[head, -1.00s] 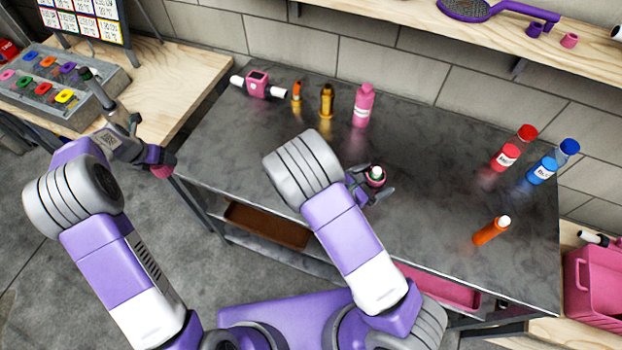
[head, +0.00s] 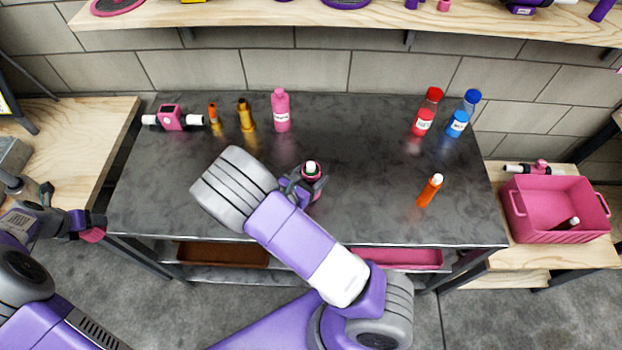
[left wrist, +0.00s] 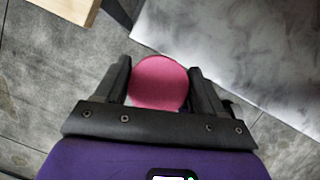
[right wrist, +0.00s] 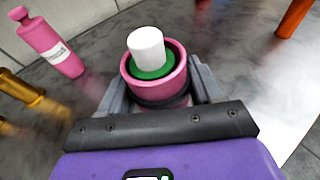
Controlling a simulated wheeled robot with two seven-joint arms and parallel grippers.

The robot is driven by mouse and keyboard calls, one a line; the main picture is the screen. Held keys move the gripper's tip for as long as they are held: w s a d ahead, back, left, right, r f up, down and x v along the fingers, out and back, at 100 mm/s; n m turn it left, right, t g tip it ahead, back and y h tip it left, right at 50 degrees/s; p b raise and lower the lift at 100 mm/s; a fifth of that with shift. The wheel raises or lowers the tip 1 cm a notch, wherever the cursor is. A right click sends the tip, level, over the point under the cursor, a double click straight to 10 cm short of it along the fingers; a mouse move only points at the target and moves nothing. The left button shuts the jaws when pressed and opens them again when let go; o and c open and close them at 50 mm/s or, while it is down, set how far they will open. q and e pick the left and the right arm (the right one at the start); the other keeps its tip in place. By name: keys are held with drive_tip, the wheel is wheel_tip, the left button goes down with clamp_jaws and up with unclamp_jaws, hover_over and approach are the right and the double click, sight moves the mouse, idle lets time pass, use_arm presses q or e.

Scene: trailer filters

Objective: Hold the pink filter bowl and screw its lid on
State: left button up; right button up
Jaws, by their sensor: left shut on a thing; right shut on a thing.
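The pink filter bowl (right wrist: 160,82) is upright with its mouth open, showing a white cartridge (right wrist: 147,50) and a green ring inside. My right gripper (right wrist: 155,100) is shut around it, over the table's middle in the head view (head: 311,172). Whether the bowl touches the tabletop is unclear. My left gripper (left wrist: 160,85) is shut on the round pink lid (left wrist: 159,83), whose smooth face fills the gap between its fingers. In the head view the lid (head: 92,235) is just off the table's left front corner, well apart from the bowl.
On the dark table (head: 360,165) stand a pink bottle (head: 281,112), brass and orange parts (head: 246,117), a pink housing (head: 171,118), red (head: 424,115) and blue (head: 460,118) bottles, and an orange tube (head: 429,191). A pink crate (head: 550,230) stands right. Free tabletop lies around the bowl.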

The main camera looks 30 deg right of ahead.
sight(311, 165)
use_arm(q)
wheel_tip(311, 165, up, 2)
drive_tip(key=shift+r+p, duration=0.2)
drive_tip(key=shift+p, duration=0.8)
use_arm(e)
wheel_tip(311, 165, up, 8)
drive_tip(key=shift+r, duration=0.25)
drive_tip(key=o, duration=0.5)
drive_tip(key=shift+c, duration=0.2)
drive_tip(key=c, duration=0.8)
drive_tip(key=shift+c, duration=0.2)
